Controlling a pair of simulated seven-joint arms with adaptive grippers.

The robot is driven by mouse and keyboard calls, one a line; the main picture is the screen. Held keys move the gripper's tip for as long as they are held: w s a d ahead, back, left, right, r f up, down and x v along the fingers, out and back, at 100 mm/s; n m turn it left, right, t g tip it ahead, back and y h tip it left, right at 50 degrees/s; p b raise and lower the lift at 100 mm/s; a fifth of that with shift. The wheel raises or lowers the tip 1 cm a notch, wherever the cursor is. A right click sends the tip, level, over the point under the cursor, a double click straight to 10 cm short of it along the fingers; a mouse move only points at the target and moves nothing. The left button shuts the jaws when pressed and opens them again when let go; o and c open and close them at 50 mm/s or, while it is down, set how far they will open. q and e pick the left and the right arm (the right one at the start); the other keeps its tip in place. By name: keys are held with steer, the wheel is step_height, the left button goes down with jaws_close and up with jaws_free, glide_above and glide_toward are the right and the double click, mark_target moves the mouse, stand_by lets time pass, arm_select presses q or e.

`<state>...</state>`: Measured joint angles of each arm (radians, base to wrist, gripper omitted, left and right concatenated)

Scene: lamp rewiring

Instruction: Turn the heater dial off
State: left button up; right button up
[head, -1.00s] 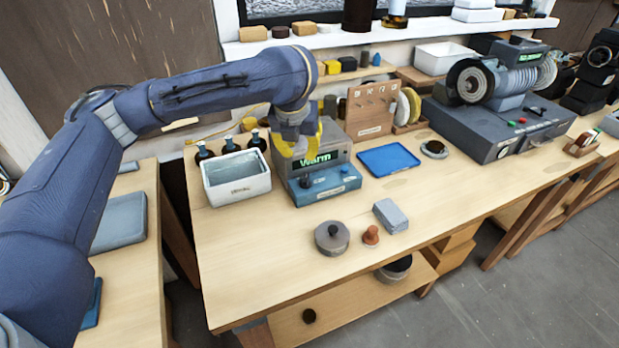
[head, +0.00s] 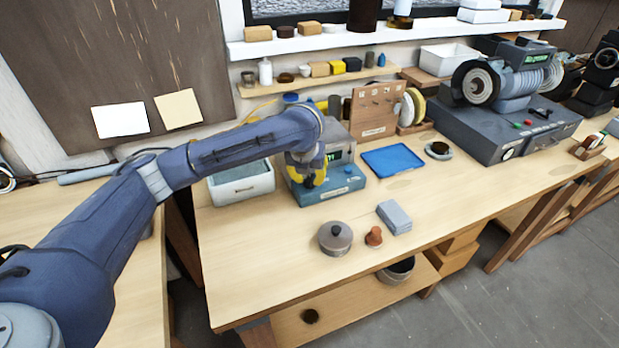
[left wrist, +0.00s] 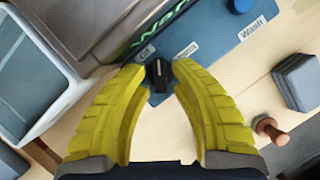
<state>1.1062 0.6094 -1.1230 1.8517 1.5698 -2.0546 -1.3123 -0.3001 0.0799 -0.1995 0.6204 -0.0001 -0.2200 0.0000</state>
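The heater (head: 335,190) is a grey box with a blue front panel and a green-lit display, mostly hidden by my arm. Its black dial (left wrist: 159,76) shows in the left wrist view, with a pale mark on top. Labels for Off (left wrist: 146,54), Warm (left wrist: 186,50) and Wash (left wrist: 251,29) are on the panel. My left gripper (head: 313,181), with yellow fingers, is lowered at the panel. In the left wrist view its fingertips (left wrist: 160,72) sit on both sides of the dial, which fills the gap between them. My right gripper is not in view.
A blue knob (left wrist: 240,5) is on the panel's right. A white basin (head: 243,187) stands left of the heater, a blue tray (head: 390,160) right.

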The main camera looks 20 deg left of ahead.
arm_select(q)
steer(key=shift+w+f, duration=0.25)
steer(key=shift+f, duration=0.45)
steer(key=shift+c, duration=0.5)
jaws_close()
